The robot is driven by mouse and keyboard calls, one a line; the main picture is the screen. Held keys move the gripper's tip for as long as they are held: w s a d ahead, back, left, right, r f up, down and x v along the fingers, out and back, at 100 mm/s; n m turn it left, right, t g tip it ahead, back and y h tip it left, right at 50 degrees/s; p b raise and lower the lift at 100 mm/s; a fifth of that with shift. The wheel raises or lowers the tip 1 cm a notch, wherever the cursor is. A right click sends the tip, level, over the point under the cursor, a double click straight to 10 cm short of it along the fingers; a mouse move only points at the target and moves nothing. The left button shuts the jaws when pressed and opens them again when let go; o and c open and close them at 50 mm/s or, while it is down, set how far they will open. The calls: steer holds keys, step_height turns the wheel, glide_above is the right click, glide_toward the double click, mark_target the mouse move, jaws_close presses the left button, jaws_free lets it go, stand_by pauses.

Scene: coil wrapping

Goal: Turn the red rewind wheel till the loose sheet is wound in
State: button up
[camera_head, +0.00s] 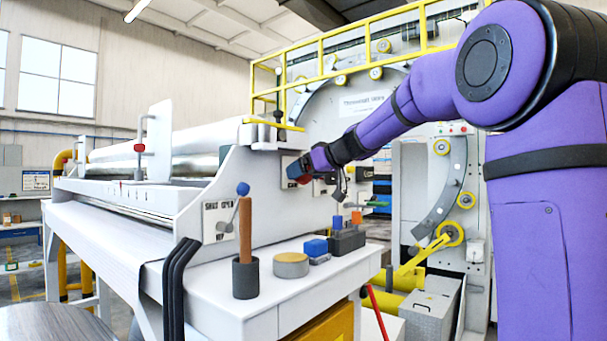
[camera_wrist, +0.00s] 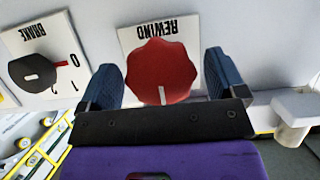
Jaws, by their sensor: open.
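The red rewind wheel (camera_wrist: 160,68) is a lobed knob on a white plate marked REWIND, seen upside down in the wrist view. A pale mark on the wheel points towards my gripper. My gripper (camera_wrist: 163,75) is open, with one blue finger on each side of the wheel. Small gaps seem to show between fingers and wheel; I cannot tell whether they touch. In the head view my gripper (camera_head: 297,170) is at the machine's side panel and hides most of the wheel. A silvery roll (camera_head: 200,150) lies along the machine's top. I cannot make out the loose sheet for certain.
A black BRAKE knob (camera_wrist: 35,72) with 0 and 1 marks sits beside the wheel. A SHUT/OPEN lever (camera_head: 243,189) stands on the panel.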

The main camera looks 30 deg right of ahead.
steer(key=shift+w+a+f, duration=0.15)
steer(key=shift+w+f, duration=0.05)
steer(key=shift+w, duration=0.1)
steer(key=shift+c, duration=0.3)
steer(key=c, duration=0.9)
steer(key=shift+o, duration=0.2)
steer(key=shift+y, duration=0.3)
